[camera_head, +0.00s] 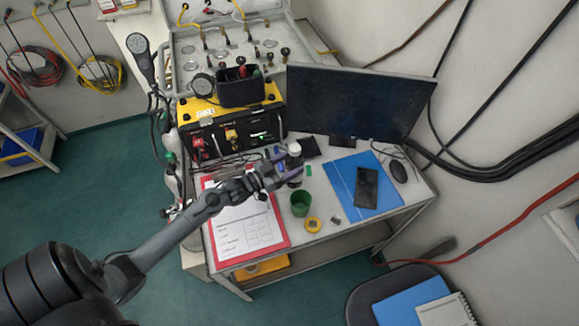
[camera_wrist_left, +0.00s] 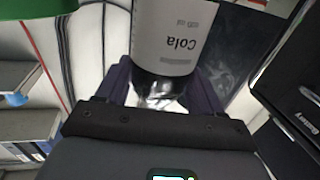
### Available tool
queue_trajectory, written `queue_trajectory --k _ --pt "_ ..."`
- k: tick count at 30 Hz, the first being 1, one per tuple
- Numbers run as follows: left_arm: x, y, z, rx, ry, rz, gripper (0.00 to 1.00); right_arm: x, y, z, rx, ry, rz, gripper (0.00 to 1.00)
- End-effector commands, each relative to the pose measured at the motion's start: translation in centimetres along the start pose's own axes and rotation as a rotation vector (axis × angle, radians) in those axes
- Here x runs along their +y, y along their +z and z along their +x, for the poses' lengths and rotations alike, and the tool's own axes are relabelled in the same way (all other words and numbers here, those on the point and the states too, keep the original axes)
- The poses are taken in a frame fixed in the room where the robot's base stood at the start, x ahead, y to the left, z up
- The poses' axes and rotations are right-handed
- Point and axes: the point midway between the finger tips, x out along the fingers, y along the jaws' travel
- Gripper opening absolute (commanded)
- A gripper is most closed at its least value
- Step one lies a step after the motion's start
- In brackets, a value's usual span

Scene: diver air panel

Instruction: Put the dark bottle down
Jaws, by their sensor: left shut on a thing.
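The dark bottle (camera_head: 294,165) has a white cap and looks upright at the middle of the desk, behind the green cup (camera_head: 300,203). My left gripper (camera_head: 278,172) reaches in from the left and is shut around the bottle. In the left wrist view the bottle's white label (camera_wrist_left: 175,30) reads "Cola", upside down, and its dark end (camera_wrist_left: 158,84) sits between the fingers of my left gripper (camera_wrist_left: 162,90). I cannot tell whether the bottle's base touches the desk. My right gripper is not in view.
A red clipboard (camera_head: 280,238) lies under my left arm. A yellow tape roll (camera_head: 313,225) lies near the cup. To the right are a blue folder (camera_head: 343,177), a phone (camera_head: 367,188) and a mouse (camera_head: 398,172). A monitor (camera_head: 355,100) and yellow-black air panel (camera_head: 235,125) stand behind.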

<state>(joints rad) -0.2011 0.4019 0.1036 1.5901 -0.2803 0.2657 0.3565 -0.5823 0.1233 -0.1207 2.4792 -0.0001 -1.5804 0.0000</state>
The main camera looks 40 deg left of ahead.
Motion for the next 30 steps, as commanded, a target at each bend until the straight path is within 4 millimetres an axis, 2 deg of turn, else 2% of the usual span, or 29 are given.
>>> queue_trajectory --k 5,19,20,24,30 --pt "-0.1 1.2 0.1 0.006 -0.001 0.002 0.14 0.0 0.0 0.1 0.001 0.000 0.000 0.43" --pt "-0.1 1.8 0.1 0.006 -0.001 0.003 0.14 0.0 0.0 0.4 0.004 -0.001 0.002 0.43" --pt "0.0 1.8 0.0 0.001 -0.001 0.001 0.72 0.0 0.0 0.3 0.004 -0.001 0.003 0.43" --pt "0.0 1.8 0.0 0.001 -0.001 0.001 0.93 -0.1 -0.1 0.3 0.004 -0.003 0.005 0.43" --pt "0.0 1.8 0.0 0.001 -0.001 0.001 0.93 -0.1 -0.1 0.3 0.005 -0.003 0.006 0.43"
